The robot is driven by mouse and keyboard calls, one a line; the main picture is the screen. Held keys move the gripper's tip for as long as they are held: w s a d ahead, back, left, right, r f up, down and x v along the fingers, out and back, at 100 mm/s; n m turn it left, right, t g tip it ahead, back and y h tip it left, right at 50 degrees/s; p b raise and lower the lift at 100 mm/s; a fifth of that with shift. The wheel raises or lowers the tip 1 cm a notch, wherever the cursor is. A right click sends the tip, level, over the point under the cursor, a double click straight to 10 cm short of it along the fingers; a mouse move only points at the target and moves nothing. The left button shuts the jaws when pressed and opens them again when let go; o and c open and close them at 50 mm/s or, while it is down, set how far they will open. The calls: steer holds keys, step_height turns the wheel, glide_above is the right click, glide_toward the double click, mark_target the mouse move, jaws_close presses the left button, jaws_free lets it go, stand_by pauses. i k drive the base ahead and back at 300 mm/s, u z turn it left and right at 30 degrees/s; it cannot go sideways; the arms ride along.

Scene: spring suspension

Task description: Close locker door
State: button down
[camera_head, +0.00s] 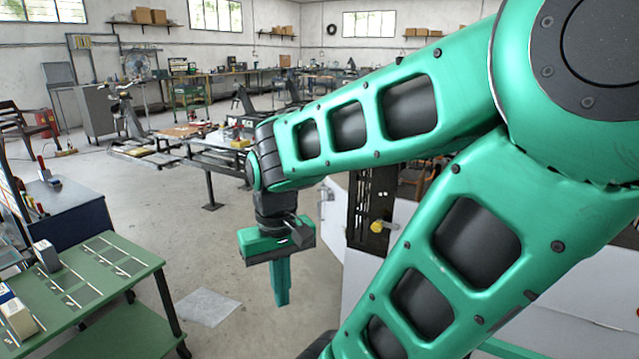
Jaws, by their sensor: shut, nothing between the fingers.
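My gripper (282,290) hangs pointing down in the middle of the head view, its green fingers together and empty, above the concrete floor. My green arm covers much of the right side. Behind it is a white panelled body (408,213), largely hidden by my arm. A narrow white panel (338,212) with a small fitting on its left edge stands just right of my gripper, apart from it. It may be the locker door; I cannot tell for sure, nor how far open it is.
A dark upright frame with a yellow knob (377,226) stands beside the white panel. A green workbench (100,262) is at the lower left. A long metal table (215,160) stands behind. Open floor lies left of my gripper, with a grey sheet (205,307) on it.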

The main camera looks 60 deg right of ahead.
mark_target(333, 213)
steer(key=z, duration=0.3)
steer(key=i, duration=1.15)
steer(key=z, duration=0.95)
steer(key=i, duration=1.5)
steer(key=z, duration=0.5)
